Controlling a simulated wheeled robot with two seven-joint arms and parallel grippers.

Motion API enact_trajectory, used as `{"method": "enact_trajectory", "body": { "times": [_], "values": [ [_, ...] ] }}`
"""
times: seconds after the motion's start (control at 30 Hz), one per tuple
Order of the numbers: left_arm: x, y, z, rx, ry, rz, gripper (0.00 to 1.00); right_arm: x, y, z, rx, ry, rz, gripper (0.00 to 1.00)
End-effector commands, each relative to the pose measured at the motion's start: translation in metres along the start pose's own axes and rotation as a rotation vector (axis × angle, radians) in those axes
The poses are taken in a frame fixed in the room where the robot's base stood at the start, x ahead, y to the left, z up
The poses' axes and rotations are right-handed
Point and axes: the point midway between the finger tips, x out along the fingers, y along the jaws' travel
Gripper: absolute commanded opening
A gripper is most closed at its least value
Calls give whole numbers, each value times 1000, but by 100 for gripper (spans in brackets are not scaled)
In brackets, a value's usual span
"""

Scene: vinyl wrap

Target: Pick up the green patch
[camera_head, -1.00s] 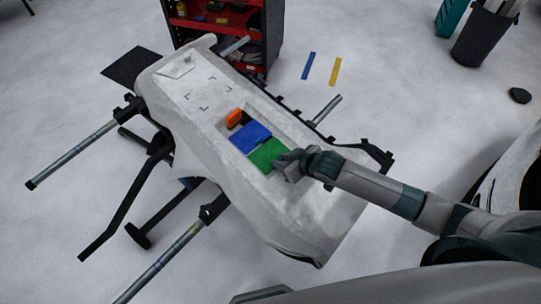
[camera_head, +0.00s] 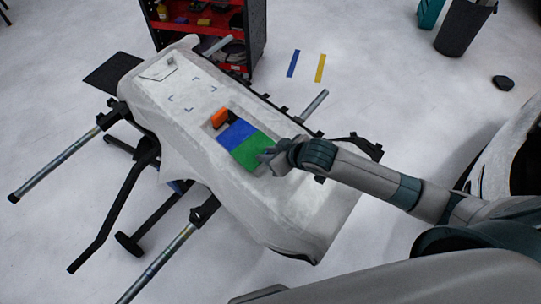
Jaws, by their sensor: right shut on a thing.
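The green patch (camera_head: 251,150) is a flat green piece at the near end of the recess in the pale panel, next to the blue patch (camera_head: 236,132). My right gripper (camera_head: 266,157) reaches in from the right and is shut on the green patch at its right edge. The fingertips are small and partly hidden by the gripper body. I cannot tell whether the patch is lifted off the surface. My left gripper is not in view.
The pale panel (camera_head: 290,215) rests on a stand with metal bars. An orange block (camera_head: 219,117) sits in the recess beyond the blue patch. A red and black tool cart (camera_head: 259,35) stands behind. Blue and yellow strips lie on the floor.

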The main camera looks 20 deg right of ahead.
Motion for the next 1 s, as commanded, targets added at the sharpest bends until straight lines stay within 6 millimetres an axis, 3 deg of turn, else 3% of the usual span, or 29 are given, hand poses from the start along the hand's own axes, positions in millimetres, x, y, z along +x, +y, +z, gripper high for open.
{"method": "enact_trajectory", "body": {
  "times": [0.3, 0.5, 1.0],
  "values": [
    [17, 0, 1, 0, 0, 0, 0, -40, -57, -11, 0, 6, -2, 2],
    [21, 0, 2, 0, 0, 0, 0, -58, -80, -15, 0, 4, 0, 2],
    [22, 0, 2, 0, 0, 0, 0, -66, -89, -17, 0, 2, 2, 2]
  ]
}}
